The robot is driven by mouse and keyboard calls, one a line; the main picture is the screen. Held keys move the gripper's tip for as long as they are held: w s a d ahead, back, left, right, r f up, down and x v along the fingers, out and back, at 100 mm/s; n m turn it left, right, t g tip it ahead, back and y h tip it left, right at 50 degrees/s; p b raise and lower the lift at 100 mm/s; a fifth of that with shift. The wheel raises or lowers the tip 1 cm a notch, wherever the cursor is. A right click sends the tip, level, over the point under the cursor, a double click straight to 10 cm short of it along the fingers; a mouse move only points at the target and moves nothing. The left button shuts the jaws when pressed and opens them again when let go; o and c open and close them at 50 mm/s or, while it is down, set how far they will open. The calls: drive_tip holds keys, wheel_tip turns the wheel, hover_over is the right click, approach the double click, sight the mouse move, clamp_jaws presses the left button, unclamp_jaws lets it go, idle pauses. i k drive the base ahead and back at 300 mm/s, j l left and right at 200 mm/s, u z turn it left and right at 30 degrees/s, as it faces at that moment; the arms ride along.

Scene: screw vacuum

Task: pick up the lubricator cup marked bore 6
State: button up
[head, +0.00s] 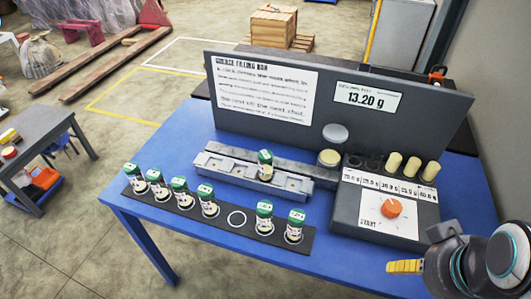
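Small white cups with green lids and printed labels stand upright on a black strip along the front of the blue table. Several form a left group, including the leftmost cup (134,178) and the cup nearest the gap (208,203). One similar cup (265,166) stands in the grey rail fixture behind. The bore markings are too small to read. My gripper (404,266) is at the lower right, apart from all cups; only a yellow finger part shows clearly.
The blue table (155,160) carries a dark upright panel (330,85) with a display reading 13.20 g. A dial box (385,215) with an orange knob and several cream cylinders stands right of the cups. A dark side table (40,130) stands left.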

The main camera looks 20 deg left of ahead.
sight(264, 161)
drive_tip(key=k+j+u, duration=0.25)
drive_tip(key=j+u, duration=0.2)
drive_tip(key=j, duration=0.65)
drive_tip(key=k+j+u, duration=0.1)
drive_tip(key=j+u, duration=0.3)
drive_tip(key=j, duration=0.7)
drive_tip(key=i+j+u, duration=0.1)
drive_tip(key=j+u, duration=0.35)
drive_tip(key=j, duration=0.7)
drive_tip(key=i+l, duration=0.35)
